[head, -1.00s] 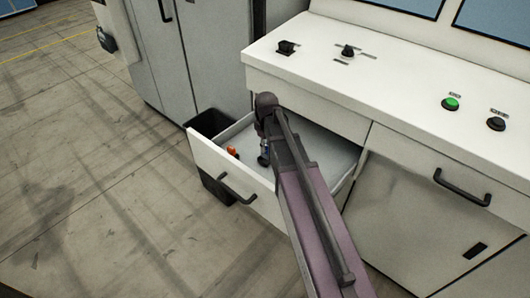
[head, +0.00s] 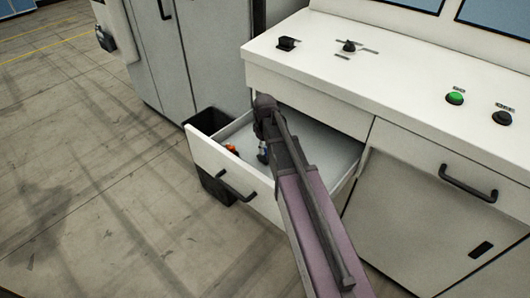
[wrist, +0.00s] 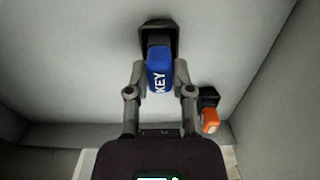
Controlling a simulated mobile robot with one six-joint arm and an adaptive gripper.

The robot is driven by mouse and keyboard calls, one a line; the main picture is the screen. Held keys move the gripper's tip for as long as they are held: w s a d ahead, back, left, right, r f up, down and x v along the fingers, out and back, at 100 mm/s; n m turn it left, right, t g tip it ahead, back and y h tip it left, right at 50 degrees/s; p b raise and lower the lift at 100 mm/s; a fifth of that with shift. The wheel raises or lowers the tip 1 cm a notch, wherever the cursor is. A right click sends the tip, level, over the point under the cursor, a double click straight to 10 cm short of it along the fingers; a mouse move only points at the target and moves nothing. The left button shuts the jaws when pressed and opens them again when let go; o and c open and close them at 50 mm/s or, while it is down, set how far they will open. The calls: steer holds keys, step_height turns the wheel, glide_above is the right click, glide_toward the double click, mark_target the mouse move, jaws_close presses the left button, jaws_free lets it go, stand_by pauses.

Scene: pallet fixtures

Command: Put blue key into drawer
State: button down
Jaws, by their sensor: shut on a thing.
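The blue key (wrist: 158,69) has a blue block marked "KEY" and a black end. My gripper (wrist: 160,78) is shut on the blue block, one finger on each side, in the wrist view. In the head view my gripper (head: 262,155) is low inside the open drawer (head: 228,170), with a little blue showing at it. Whether the key touches the drawer floor I cannot tell. My arm hides part of the drawer in the head view.
An orange key (wrist: 210,120) with a black end lies in the drawer beside my gripper; it shows in the head view (head: 231,148). Drawer walls stand around. The white console (head: 400,95) is above and behind, and a black bin (head: 213,185) stands beyond the drawer.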

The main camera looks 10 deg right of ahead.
mark_target(265, 147)
steer(key=shift+f, duration=0.45)
steer(key=c, duration=0.5)
jaws_free()
steer(key=shift+r, duration=0.2)
step_height(265, 147, up, 12)
steer(key=p, duration=1.2)
steer(key=shift+s, duration=0.1)
stand_by(0.4)
steer(key=s+m, duration=0.7)
steer(key=s, duration=0.9)
